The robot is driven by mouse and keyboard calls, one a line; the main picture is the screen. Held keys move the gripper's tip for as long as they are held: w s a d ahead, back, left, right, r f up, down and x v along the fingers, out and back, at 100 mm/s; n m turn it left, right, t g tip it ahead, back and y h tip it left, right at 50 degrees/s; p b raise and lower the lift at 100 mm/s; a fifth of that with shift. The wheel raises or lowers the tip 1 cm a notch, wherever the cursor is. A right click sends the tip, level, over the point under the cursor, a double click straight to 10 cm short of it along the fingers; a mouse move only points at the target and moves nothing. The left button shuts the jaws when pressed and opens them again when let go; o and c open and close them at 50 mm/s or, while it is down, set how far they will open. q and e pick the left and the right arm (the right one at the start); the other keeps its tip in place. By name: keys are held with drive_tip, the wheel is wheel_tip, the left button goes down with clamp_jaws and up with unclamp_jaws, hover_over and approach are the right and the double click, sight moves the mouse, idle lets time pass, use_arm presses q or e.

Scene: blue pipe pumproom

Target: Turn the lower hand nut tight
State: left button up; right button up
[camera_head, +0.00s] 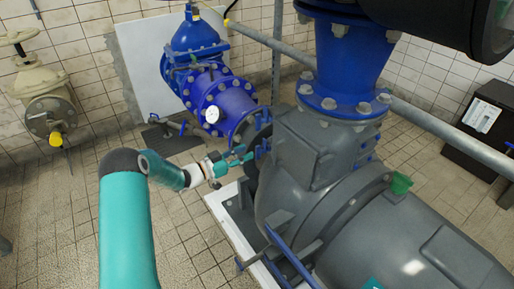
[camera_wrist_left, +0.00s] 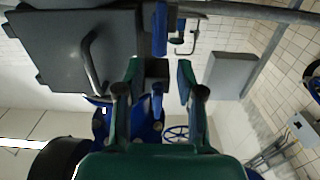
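In the left wrist view the two green fingers of my left gripper (camera_wrist_left: 160,76) are spread apart. A dark block and a small upright blue part (camera_wrist_left: 157,96) show between them, with gaps at both sides. A blue bar (camera_wrist_left: 160,28) shows above the block. I cannot tell which blue part is the lower hand nut. My right gripper is not in view.
The grey pump (camera_head: 315,180) fills the right, under a blue flanged pipe (camera_head: 346,65). A beige valve (camera_head: 45,95) is at the left wall. Tiled floor (camera_head: 185,235) is free at lower left.

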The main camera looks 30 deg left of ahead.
sight(256, 148)
use_arm(q)
drive_tip(key=x, duration=0.6)
drive_tip(key=shift+w, duration=0.1)
clamp_jaws()
